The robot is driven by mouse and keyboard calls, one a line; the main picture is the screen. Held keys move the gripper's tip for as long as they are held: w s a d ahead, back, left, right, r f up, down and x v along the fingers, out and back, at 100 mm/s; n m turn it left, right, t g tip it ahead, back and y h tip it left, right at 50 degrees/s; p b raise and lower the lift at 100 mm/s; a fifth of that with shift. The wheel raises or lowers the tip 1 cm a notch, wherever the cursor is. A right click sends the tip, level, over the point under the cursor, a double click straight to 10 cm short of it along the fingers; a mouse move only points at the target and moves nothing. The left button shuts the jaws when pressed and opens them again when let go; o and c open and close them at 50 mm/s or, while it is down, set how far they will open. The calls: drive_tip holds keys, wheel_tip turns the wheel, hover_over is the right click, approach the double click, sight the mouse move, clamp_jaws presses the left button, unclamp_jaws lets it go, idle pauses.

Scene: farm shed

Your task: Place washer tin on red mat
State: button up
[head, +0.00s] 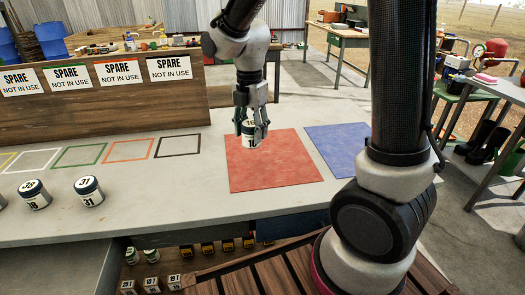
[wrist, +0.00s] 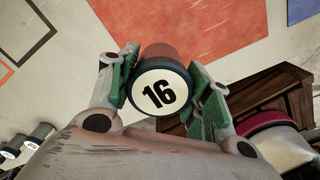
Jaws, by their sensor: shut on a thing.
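My gripper (head: 251,122) is shut on a tin (head: 250,138) with a white label and black numbers. The red mat (wrist: 215,25) also lies beyond the tin in the wrist view. The red mat is bare apart from the tin in front of it.
A blue mat (head: 338,143) lies right of the red one. Two numbered tins stand at the left (head: 89,191) (head: 35,195). Coloured outlined squares (head: 129,150) lie below a wooden board (head: 100,105) with SPARE signs. A shelf below holds several more items (head: 152,284).

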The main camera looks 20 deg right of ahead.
wheel_tip(320, 180, down, 10)
drive_tip(key=shift+r, duration=0.15)
idle(0.4)
drive_tip(key=o, duration=1.1)
